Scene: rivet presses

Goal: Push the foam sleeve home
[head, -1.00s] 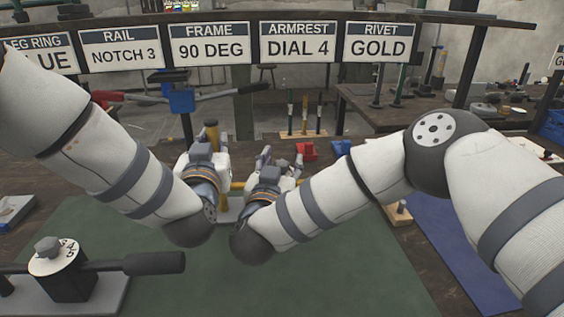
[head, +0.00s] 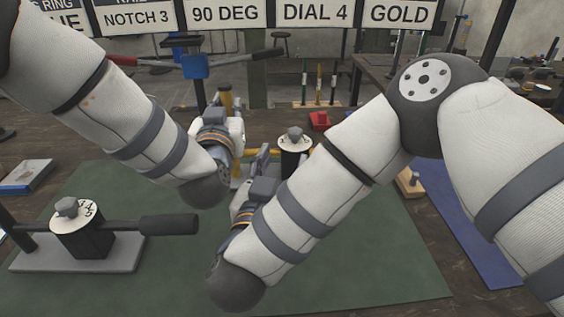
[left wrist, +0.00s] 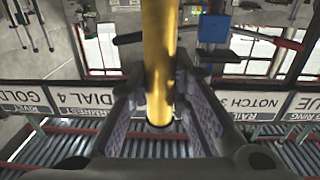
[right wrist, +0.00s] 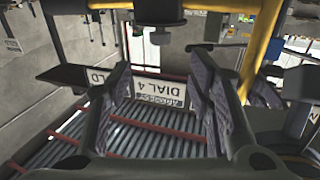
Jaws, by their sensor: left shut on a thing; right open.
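A dark sleeve-like grip (head: 168,224) is on the rod of a dial unit (head: 82,238) at the left of the mat; I see no plainer foam sleeve. A second dial unit (head: 295,150), dark with a white dial top, stands at the yellow tube frame. It also shows at the top of the right wrist view (right wrist: 160,12). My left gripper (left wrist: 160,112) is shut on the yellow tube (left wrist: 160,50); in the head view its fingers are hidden. My right gripper (head: 264,160) is open and empty, apart from and in front of the second dial unit.
The green mat (head: 350,260) is bare at front right. A red block (head: 320,120) and several upright rods (head: 318,82) stand behind the frame. A blue mat (head: 465,225) lies at the right.

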